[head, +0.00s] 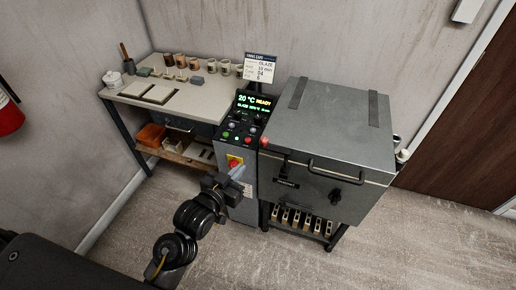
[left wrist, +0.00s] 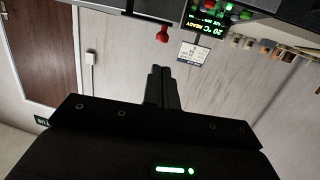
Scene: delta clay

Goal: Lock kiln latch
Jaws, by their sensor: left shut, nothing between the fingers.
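The grey kiln (head: 325,120) stands on a dark frame at the right, its lid down. A black bar handle (head: 335,172) runs across its upper front. A red knob (head: 264,142) sits at its left front corner; it also shows in the left wrist view as a red-ended lever (left wrist: 162,34). A dark round fitting (head: 335,195) is on the front; I cannot tell which part is the latch or whether it is locked. My left gripper (head: 238,173) is shut and empty, in front of the control cabinet, apart from the red lever in its wrist view (left wrist: 161,72).
The control cabinet (head: 240,145) has a lit "READY" display (head: 254,102) and a red-yellow switch (head: 235,162). A workbench (head: 150,105) with pots and tiles stands at the back left. A brown door (head: 460,140) is at the right. The front floor (head: 370,255) is clear.

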